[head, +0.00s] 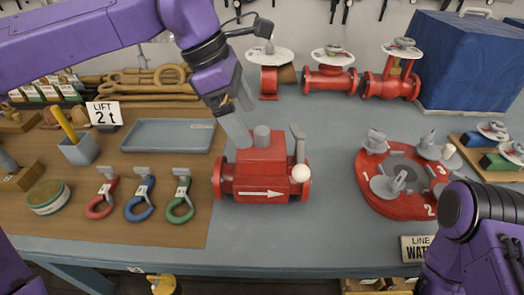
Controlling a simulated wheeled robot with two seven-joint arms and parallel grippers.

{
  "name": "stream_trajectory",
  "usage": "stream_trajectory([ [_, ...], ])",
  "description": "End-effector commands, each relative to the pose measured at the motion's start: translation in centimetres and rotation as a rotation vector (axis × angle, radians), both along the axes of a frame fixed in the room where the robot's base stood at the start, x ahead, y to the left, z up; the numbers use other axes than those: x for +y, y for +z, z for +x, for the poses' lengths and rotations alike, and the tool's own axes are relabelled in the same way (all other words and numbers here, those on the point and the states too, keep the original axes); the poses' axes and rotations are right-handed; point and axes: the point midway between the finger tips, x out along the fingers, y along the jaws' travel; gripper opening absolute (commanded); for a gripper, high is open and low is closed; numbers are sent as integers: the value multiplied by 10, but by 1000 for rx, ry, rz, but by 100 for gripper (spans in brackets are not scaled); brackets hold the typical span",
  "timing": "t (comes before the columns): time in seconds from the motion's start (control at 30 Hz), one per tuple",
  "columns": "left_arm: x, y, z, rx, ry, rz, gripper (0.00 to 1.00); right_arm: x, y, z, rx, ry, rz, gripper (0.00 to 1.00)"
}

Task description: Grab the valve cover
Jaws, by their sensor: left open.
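A red valve body (262,184) with a white arrow pointing right stands on the grey-blue bench. Its blocky red top (262,148) carries a short grey knob (262,135); this top looks like the valve cover, seated on the body. A grey lever (298,143) and a white ball (300,173) are at its right side. My left gripper (240,122) is open and points down at the upper left of the cover, close to the knob. A grey finger overlaps the cover's left edge; contact cannot be told. My right arm shows at lower right; its gripper jaws are not visible.
A round red plate (385,203) with grey clamps and numbers lies to the right. Red valves (330,82) and a blue case (468,60) stand behind. Bench in front is clear.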

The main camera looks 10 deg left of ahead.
Motion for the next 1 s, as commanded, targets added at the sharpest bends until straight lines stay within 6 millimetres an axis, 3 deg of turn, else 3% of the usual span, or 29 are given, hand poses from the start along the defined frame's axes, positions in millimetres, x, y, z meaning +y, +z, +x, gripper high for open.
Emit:
stream_trajectory([
  [0.5, -31, -69, 4, 0, 0, 2, 100, 0, 13, 0, 0, 0, 0, 43],
  [0.73, -32, -72, 4, -1, 1, 0, 100, 0, 12, 0, 0, 0, 0, 43],
  [0.87, -32, -72, 4, -1, 1, 0, 58, 0, 12, 0, 0, 0, 0, 43],
  [0.9, -32, -71, 4, -2, 1, -1, 54, 0, 12, 0, 0, 0, 0, 43],
  [1.0, -32, -71, 4, -2, 1, -1, 54, 0, 12, 0, 0, 0, 0, 43],
])
